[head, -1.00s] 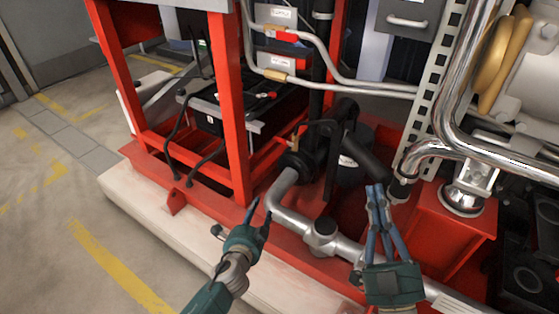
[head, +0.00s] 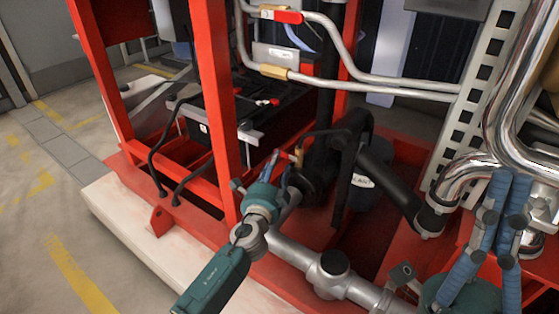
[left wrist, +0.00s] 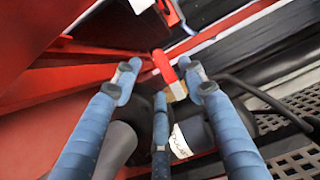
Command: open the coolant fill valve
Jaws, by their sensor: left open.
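A small valve with a red lever (left wrist: 163,66) and a brass body (left wrist: 178,91) is ahead of my left gripper (left wrist: 161,82) in the left wrist view. In the head view its brass part (head: 298,156) shows beside the black piping. My left gripper (head: 277,168) is open, its fingers spread around the lever region; contact with the lever cannot be told. A dark canister with a white label (left wrist: 190,138) is just beyond the fingers; it is also in the head view (head: 363,190). My right gripper (head: 509,180) is at the right, with nothing visible in it.
A red frame post (head: 222,120) stands left of my left gripper. A silver pipe (head: 300,255) runs below it. Another red-handled valve (head: 287,16) is on the upper pipe. Chrome pipes (head: 480,165) crowd the right. Open floor (head: 40,240) lies at left.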

